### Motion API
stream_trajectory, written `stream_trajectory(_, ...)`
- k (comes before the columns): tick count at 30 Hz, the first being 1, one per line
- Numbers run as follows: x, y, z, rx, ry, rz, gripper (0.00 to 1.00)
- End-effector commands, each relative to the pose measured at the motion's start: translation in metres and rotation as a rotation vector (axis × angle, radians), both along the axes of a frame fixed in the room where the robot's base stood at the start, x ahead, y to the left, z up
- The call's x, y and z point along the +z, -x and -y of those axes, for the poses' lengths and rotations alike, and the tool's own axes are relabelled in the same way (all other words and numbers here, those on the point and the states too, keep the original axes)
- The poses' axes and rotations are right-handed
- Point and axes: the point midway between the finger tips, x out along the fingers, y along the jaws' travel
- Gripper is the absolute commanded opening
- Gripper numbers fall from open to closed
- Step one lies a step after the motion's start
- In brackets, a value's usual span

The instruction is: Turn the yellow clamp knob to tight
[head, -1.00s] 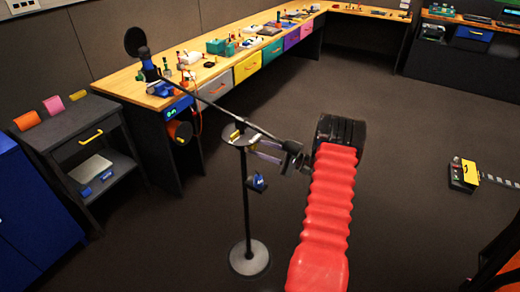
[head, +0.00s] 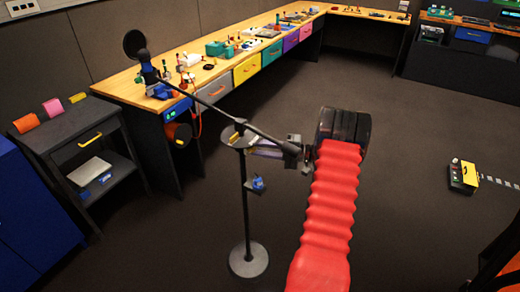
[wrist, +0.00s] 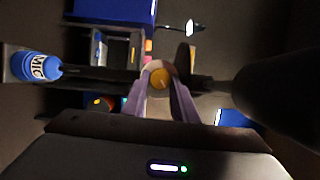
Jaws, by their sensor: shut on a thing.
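The yellow clamp knob (wrist: 160,77) shows in the wrist view as a small yellow-orange round shape, with a pale rounded part around it. My gripper (wrist: 160,74) has its two purple fingers on either side of it, shut on the knob. In the head view my gripper (head: 252,151) reaches left to the top of a black stand (head: 244,200) with a round base. Fingers and stand top partly hide the knob there, and I cannot read its turn angle or any tight mark.
A long black boom (head: 205,104) crosses above the stand top. A blue bottle (wrist: 37,67) sits on a small side shelf; it also shows in the head view (head: 258,184). A wooden workbench (head: 135,86) with tools stands behind. The floor right of my arm is mostly clear.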

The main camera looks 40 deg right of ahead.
Motion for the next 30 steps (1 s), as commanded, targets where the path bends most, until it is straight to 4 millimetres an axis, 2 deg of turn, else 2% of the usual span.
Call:
stream_trajectory(1, -0.005, 0.001, -0.002, 0.003, 0.0, -0.009, 0.04)
stream_trajectory(10, -0.006, 0.001, -0.003, 0.004, -0.002, -0.01, 0.04)
stream_trajectory(11, -0.006, 0.001, -0.003, 0.004, -0.002, -0.01, 0.28)
stream_trajectory(13, -0.005, 0.001, -0.003, 0.004, -0.002, -0.009, 0.33)
stream_trajectory(24, -0.002, 0.002, 0.0, 0.001, 0.0, -0.004, 0.34)
stream_trajectory(30, -0.002, 0.014, 0.011, -0.001, -0.001, -0.002, 0.34)
